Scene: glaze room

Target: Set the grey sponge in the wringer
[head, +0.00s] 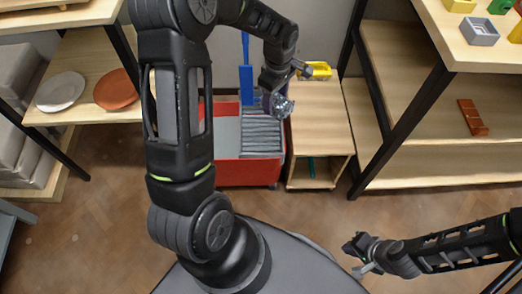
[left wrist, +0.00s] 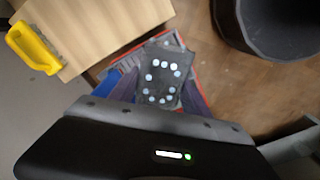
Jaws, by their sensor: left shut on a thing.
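My left gripper (head: 277,95) is shut on a dark grey block with pale round spots, the grey sponge (head: 280,106). The sponge also shows in the left wrist view (left wrist: 164,77), with part of the red rim beyond it. The wringer (head: 262,136) is the grey ribbed part at the right side of a red bucket (head: 245,173). In the head view the sponge overlaps the wringer's upper right; it appears held above it, but the exact gap cannot be told. My right gripper (head: 354,258) is at the lower right, empty, with its fingers apart.
A blue upright handle (head: 246,85) stands behind the bucket. A low wooden stand (head: 322,120) with a yellow object (head: 315,70) is close on the right. Wooden shelves flank both sides; plates (head: 60,91) lie on the left one. Floor in front of the bucket is clear.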

